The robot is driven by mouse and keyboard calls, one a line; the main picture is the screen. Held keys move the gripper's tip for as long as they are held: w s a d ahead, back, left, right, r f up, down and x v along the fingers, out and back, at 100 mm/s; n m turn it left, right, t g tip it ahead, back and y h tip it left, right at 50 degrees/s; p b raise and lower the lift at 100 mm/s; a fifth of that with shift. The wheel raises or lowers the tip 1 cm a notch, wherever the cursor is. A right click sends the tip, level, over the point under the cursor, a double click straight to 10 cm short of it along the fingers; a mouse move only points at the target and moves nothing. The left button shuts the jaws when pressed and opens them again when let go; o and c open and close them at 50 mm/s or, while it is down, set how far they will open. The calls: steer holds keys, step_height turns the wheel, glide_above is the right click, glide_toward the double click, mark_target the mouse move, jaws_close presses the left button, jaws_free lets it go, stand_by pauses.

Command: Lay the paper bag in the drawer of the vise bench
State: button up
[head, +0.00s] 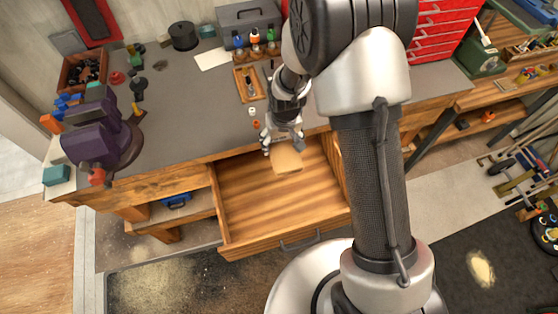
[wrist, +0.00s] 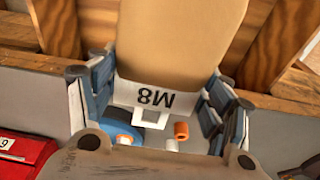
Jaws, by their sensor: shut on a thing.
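The tan paper bag (head: 286,158) is in my gripper (head: 283,141), over the back part of the open drawer (head: 265,211). In the wrist view the bag (wrist: 180,38) extends upward from between the fingers of my gripper (wrist: 160,85), with a white label reading M8 upside down. The fingers are closed on its label end. The wooden drawer is pulled out from the vise bench (head: 205,120) and looks empty inside. I cannot tell whether the bag touches the drawer floor. The purple vise (head: 98,132) is on the left of the bench.
Small orange and white pieces lie on the bench near my gripper. A wooden tray (head: 241,85), several bottles, a grey toolbox (head: 247,14) and a black spool (head: 184,35) stand farther back. A red drawer cabinet (head: 444,30) is at the right. A blue item (head: 177,200) sits on the lower shelf.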

mark_target(279, 151)
steer(key=s, duration=0.1)
steer(key=s+g, duration=0.1)
steer(key=s, duration=0.1)
steer(key=shift+s+a+r+g+p, duration=0.1)
steer(key=shift+s+a+g+p, duration=0.1)
steer(key=shift+a+g+p, duration=0.15)
steer(key=shift+f+b, duration=6.05)
steer(key=shift+f, duration=3.55)
steer(key=o, duration=1.2)
step_height(279, 151, up, 12)
steer(key=shift+s, duration=0.15)
